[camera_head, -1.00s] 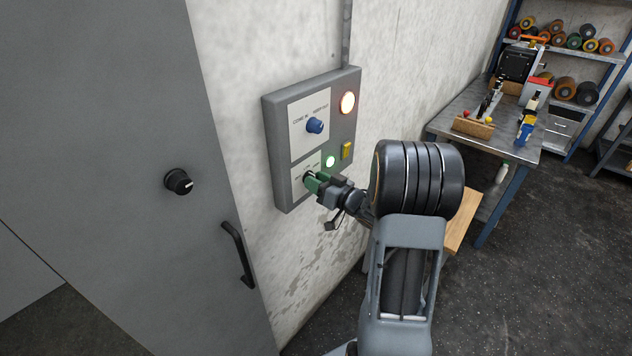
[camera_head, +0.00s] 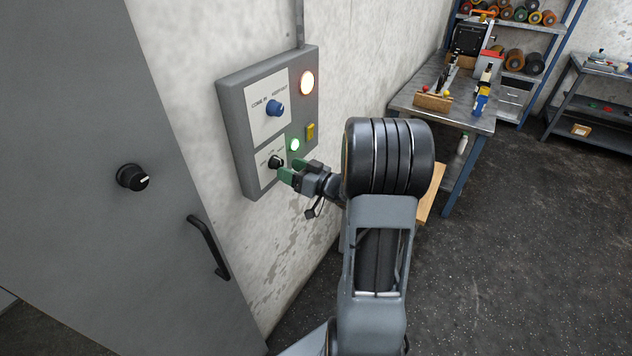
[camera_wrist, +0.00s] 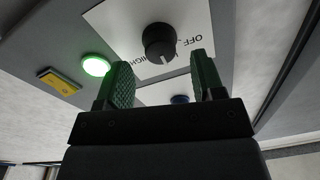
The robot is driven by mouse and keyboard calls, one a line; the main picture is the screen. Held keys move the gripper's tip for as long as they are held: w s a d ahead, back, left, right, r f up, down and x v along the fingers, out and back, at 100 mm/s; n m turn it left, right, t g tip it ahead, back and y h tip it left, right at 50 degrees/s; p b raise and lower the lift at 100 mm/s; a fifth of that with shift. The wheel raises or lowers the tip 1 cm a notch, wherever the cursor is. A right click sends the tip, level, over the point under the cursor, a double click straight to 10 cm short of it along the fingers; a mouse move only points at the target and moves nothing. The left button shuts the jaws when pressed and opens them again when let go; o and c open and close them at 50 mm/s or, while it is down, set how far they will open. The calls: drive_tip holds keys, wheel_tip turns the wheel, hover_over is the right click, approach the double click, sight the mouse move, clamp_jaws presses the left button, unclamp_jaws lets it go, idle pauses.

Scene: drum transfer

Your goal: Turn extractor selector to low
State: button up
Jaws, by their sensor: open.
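The black selector knob (camera_head: 275,162) is on the lower white plate of the grey wall panel (camera_head: 224,110). In the wrist view the knob (camera_wrist: 160,42) sits beyond my fingertips, beside lettering that reads OFF and HIGH, with the middle label partly hidden. A pale mark on the knob's lower edge seems to point toward that middle label. My gripper (camera_head: 287,172) has green pads. It is open and empty, just off the panel and apart from the knob. It also shows in the wrist view (camera_wrist: 160,68), its two fingers spread either side of the knob's line.
Above are a blue knob (camera_head: 274,107), a lit pale orange lamp (camera_head: 306,83), a yellow switch (camera_head: 310,131) and a lit green lamp (camera_head: 294,144). A grey door (camera_head: 90,100) with a black knob (camera_head: 132,177) and handle (camera_head: 208,247) stands left. A workbench (camera_head: 440,100) stands right.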

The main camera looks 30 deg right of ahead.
drive_tip(key=b+v, duration=0.2)
drive_tip(key=v, duration=0.8)
drive_tip(key=shift+s+d, duration=0.15)
drive_tip(key=shift+s, duration=0.15)
drive_tip(key=s+d+f+m+g+h, duration=0.1)
drive_tip(key=d+f+m+g+h, duration=0.25)
drive_tip(key=d+h, duration=0.3)
drive_tip(key=s+d+f+m+g+h, duration=0.1)
drive_tip(key=d+f+m+g+h, duration=0.1)
drive_tip(key=d+f+g+h, duration=0.4)
drive_tip(key=s+a+r+n+g+y, duration=0.1)
drive_tip(key=s+a+r, duration=0.1)
drive_tip(key=a, duration=0.7)
drive_tip(key=s+a+r+n+g+y, duration=0.1)
drive_tip(key=a+r, duration=0.4)
drive_tip(key=a, duration=0.5)
drive_tip(key=s+a+r+n+g+y, duration=0.1)
drive_tip(key=s+a+r+y, duration=0.1)
drive_tip(key=a, duration=0.8)
drive_tip(key=s+r, duration=0.1)
drive_tip(key=s, duration=0.1)
drive_tip(key=shift+s+r, duration=0.25)
drive_tip(key=shift+r, duration=0.05)
drive_tip(key=shift+a, duration=0.1)
